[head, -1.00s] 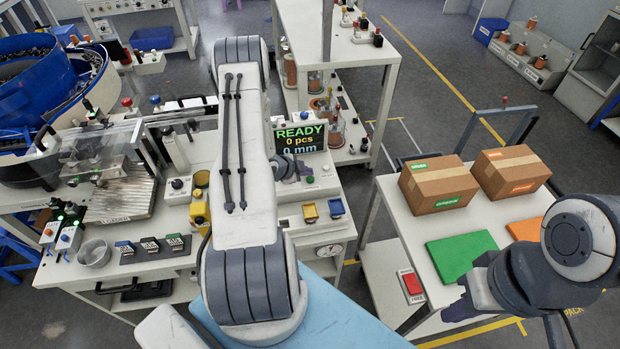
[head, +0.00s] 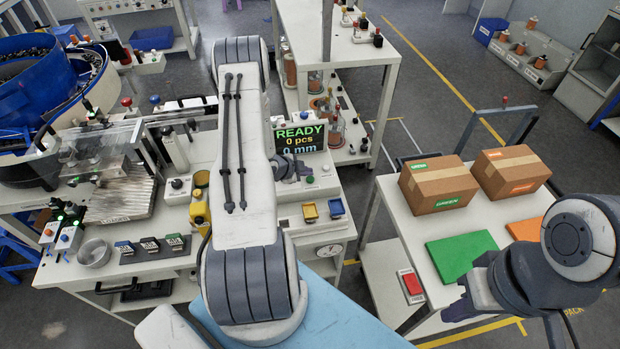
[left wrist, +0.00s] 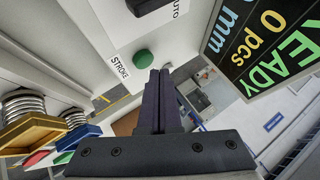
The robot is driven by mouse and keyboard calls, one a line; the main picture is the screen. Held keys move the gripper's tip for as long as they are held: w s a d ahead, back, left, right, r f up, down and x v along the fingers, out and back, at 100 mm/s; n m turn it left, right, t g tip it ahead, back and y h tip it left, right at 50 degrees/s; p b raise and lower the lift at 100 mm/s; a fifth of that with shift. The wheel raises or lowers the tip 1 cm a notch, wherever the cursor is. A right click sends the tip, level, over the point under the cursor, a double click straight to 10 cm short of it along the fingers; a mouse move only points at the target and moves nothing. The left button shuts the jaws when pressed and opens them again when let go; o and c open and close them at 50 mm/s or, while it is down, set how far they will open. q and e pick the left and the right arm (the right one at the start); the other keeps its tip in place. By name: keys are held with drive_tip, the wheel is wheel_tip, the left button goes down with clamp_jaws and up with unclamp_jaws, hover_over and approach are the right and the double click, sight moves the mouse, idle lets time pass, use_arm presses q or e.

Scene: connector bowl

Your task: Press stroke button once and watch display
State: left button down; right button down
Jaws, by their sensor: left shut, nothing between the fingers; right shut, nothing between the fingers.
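The display (head: 300,138) stands on the left bench and reads READY, 0 pcs, 0 mm; part of it also shows in the left wrist view (left wrist: 262,40). The green stroke button (left wrist: 143,58) is on a white panel beside the word STROKE. My left gripper (left wrist: 160,74) is shut and empty, its fingertips close to the button in the picture; I cannot tell whether they touch. In the head view my left gripper (head: 299,171) is small and partly hidden behind my arm, in front of the display. My right gripper (head: 461,304) is shut above the right table's front.
Yellow (head: 310,211) and blue (head: 336,207) pads sit at the bench's front right. The right table holds two cardboard boxes (head: 436,186), a green mat (head: 461,253) and a red button (head: 411,284). A black AUTO switch (left wrist: 152,6) is beside the stroke button.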

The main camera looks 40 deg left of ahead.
use_arm(q)
drive_tip(key=shift+f+b, duration=0.4)
drive_tip(key=shift+f+b, duration=0.5)
drive_tip(key=shift+f, duration=0.05)
idle(0.5)
drive_tip(key=shift+r, duration=0.1)
drive_tip(key=shift+r+p, duration=0.65)
drive_tip(key=shift+r, duration=0.3)
